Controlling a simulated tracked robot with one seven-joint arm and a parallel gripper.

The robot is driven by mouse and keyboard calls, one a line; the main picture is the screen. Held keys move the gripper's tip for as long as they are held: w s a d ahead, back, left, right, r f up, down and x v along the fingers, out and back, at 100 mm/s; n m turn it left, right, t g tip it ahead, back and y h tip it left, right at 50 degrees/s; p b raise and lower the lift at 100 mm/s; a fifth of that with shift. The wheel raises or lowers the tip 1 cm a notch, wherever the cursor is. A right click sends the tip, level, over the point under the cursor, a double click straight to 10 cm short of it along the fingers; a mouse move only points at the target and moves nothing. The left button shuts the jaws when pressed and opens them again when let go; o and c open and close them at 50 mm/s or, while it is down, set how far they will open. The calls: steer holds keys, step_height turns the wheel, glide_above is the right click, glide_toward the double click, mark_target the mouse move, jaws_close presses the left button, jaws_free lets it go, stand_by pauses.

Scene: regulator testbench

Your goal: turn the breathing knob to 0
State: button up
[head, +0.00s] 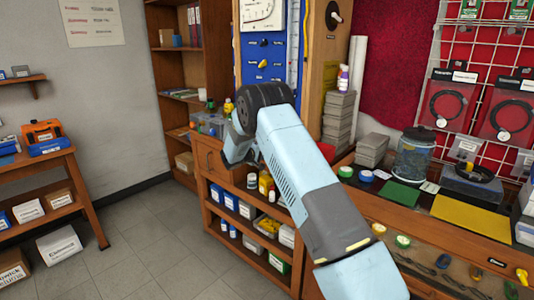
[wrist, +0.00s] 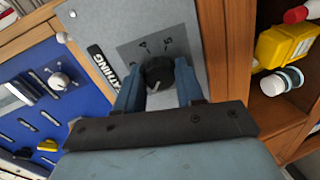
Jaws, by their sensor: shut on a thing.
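The breathing knob (wrist: 158,74) is a round black knob on a grey plate (wrist: 178,22) in the wrist view. A black label ending in "THING" and a dark scale with small white marks are beside it. The scale's marks are only partly readable. My gripper (wrist: 158,88) has its two blue fingers on either side of the knob and is shut on it. A small pale mark shows on the knob's near side; the exact setting is unclear.
Left of the plate in the wrist view is a blue panel (wrist: 28,112) with a silver knob (wrist: 60,81) and a yellow knob (wrist: 48,145). A wooden shelf at right holds a yellow container (wrist: 285,46). In the head view, the floor (head: 150,220) at left is clear.

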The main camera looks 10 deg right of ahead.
steer(key=shift+a+f+n, duration=0.1)
steer(key=shift+n, duration=3.8)
steer(key=shift+a+f+n, duration=0.1)
steer(key=shift+n, duration=3.8)
steer(key=shift+r, duration=0.1)
steer(key=o, duration=0.8)
steer(key=shift+o, duration=1.2)
steer(key=shift+d, duration=0.1)
steer(key=v, duration=1.3)
steer(key=shift+s+a, duration=0.25)
steer(key=shift+a, duration=0.1)
